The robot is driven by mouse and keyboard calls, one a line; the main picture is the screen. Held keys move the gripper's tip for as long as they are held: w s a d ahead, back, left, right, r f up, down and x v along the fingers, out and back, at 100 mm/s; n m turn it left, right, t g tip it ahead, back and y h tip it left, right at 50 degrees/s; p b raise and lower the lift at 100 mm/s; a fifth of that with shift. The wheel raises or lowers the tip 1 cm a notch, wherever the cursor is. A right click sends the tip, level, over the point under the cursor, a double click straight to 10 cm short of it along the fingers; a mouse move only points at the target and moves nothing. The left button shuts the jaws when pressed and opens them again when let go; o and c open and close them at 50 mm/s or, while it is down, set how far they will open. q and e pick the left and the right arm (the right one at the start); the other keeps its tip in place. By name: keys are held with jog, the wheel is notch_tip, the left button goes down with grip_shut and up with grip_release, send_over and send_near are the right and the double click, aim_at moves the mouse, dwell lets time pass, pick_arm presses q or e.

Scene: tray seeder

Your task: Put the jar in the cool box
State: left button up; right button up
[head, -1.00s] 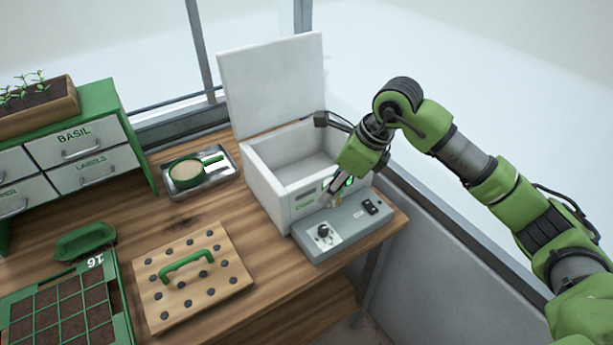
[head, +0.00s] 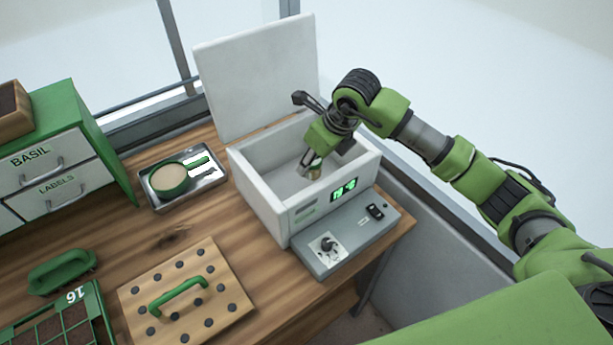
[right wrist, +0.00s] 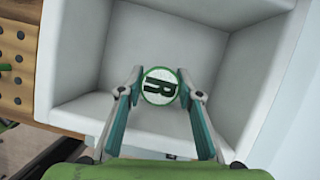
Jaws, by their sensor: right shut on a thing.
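The cool box (head: 262,190) is a white box with its lid (head: 258,75) standing open at the back and a lit green display on its front. My right gripper (head: 312,168) reaches down into its opening. In the head view the jar (head: 314,174) is a small piece under the fingers. The box's inner floor and walls (right wrist: 125,40) surround it. My left gripper is not in view.
A grey control panel (head: 350,240) with a knob and switch sits before the box. A metal tray (head: 208,178) with a green-rimmed bowl stands to its left.

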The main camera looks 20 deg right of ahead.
aim_at(312, 181)
notch_tip(312, 181, down, 3)
jog(key=shift+s+r+p, duration=0.1)
jog(key=shift+r+p, duration=0.1)
jog(key=shift+p, duration=0.2)
notch_tip(312, 181, down, 4)
jog(key=shift+p, duration=0.6)
jog(key=shift+f, duration=0.3)
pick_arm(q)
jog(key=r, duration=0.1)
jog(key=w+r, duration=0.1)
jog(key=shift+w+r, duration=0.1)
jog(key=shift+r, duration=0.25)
pick_arm(e)
jog(key=shift+f, duration=0.15)
jog(key=o, duration=1.2)
jog(key=shift+c, duration=0.2)
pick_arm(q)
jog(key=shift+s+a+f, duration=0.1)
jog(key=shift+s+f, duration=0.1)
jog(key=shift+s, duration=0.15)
